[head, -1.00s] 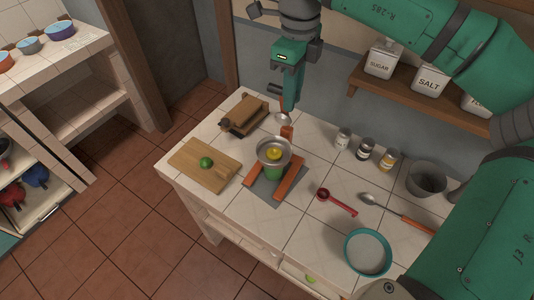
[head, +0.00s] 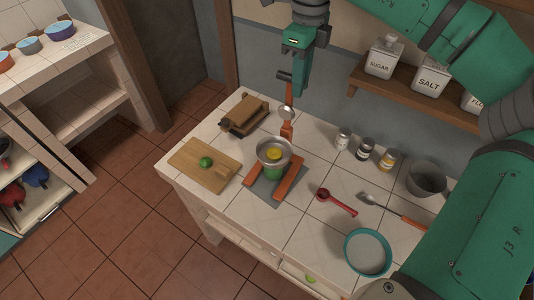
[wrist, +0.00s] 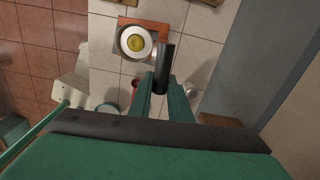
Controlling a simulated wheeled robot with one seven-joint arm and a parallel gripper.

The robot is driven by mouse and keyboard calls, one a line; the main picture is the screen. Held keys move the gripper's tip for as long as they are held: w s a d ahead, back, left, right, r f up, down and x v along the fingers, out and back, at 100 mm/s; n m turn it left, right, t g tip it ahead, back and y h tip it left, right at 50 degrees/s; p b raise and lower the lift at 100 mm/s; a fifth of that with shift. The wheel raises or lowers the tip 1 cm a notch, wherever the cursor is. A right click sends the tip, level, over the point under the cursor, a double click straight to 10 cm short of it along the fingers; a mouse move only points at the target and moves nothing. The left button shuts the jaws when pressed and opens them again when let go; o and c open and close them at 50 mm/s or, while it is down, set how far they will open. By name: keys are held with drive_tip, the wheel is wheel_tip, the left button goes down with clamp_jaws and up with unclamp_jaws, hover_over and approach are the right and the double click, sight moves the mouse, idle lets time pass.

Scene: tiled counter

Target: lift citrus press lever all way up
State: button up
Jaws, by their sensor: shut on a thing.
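The citrus press stands on the counter with an orange-brown base (head: 289,178) and a metal bowl (head: 274,150) holding a yellow citrus half (head: 274,154). Its lever (head: 289,96) points steeply up behind the bowl, with the round metal presser (head: 287,112) hanging clear above and behind the fruit. My gripper (head: 287,80) is at the lever's upper end, shut on its dark handle. In the wrist view the dark handle (wrist: 163,62) sits between my fingers (wrist: 161,85), with the bowl (wrist: 120,42) beyond it. The exact finger contact is too small to see in the head view.
A cutting board (head: 190,171) with a lime (head: 206,162) lies to the left. Brown stacked items (head: 243,116) stand at the back left. Small jars (head: 366,149), a red scoop (head: 337,203), a teal-rimmed bowl (head: 347,258) and a metal pot (head: 426,179) are to the right. A shelf (head: 405,100) hangs on the wall.

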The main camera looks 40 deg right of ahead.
drive_tip(key=shift+w+d+f, duration=0.1)
drive_tip(key=shift+w+d, duration=0.2)
drive_tip(key=shift+d, duration=0.4)
drive_tip(key=shift+w+d+f, duration=0.1)
drive_tip(key=shift+w+d, duration=0.15)
drive_tip(key=shift+d, duration=0.4)
drive_tip(key=shift+w+d+r, duration=0.1)
drive_tip(key=shift+d+r, duration=0.1)
drive_tip(key=shift+d, duration=0.25)
